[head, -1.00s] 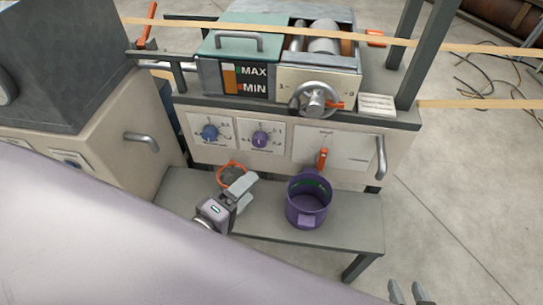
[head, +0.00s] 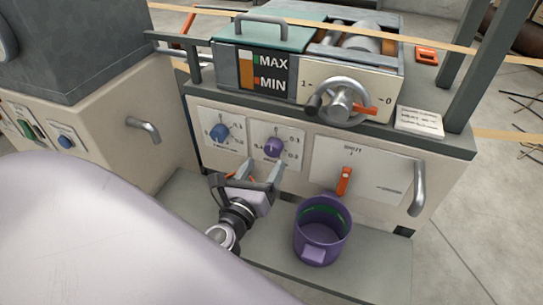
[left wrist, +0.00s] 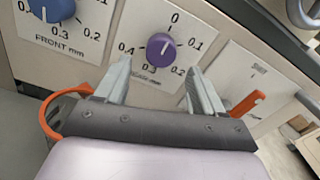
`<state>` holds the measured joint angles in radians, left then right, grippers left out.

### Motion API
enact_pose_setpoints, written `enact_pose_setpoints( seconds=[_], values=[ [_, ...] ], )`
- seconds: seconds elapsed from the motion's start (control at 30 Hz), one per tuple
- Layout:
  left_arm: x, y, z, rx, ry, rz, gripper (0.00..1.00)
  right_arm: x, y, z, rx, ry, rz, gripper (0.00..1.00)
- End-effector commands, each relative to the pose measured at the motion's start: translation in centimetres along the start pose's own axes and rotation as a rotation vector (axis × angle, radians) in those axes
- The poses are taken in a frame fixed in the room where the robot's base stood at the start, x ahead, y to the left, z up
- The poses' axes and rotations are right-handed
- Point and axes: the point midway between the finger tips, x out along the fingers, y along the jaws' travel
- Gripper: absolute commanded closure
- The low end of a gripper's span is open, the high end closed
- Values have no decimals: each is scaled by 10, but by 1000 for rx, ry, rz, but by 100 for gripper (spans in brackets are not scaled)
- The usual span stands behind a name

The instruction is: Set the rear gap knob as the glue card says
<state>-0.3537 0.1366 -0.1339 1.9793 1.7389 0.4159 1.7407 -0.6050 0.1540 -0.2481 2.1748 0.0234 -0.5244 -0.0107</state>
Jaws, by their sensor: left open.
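The purple knob (head: 274,147) sits on a white dial plate on the front panel; in the left wrist view the purple knob (left wrist: 161,46) has marks 0 to 0.4 around it. A pale line shows on its face, but its exact setting is hard to read. The plate's lower label is too blurred to read. My left gripper (head: 261,170) is open and empty, just below and in front of this knob. In the left wrist view its fingers (left wrist: 160,72) stand apart below and either side of the knob, not touching it. A white card (head: 420,121) on the ledge has unreadable text. My right gripper is out of view.
A blue knob (head: 220,133) is on the left; its plate reads FRONT mm in the wrist view. An orange lever (head: 344,181) is on the right. A purple pot (head: 321,228) stands on the lower shelf. A handwheel (head: 342,101) juts out above.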

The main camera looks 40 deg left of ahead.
Motion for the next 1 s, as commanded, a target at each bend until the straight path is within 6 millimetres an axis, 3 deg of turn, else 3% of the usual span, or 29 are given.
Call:
enact_pose_setpoints(
  seconds=[0.3,0.73,0.77,0.9,0.93,1.0],
  values=[
    [38,-1,0,3,-1,-2,31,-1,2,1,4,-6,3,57],
    [46,0,0,4,1,-2,31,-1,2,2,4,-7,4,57],
    [46,0,0,4,1,-2,35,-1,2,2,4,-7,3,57],
    [46,0,0,4,1,-2,80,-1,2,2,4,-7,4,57],
    [46,0,0,4,1,-2,88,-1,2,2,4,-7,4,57],
    [46,0,0,4,1,-2,88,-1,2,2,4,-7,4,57]
  ],
)
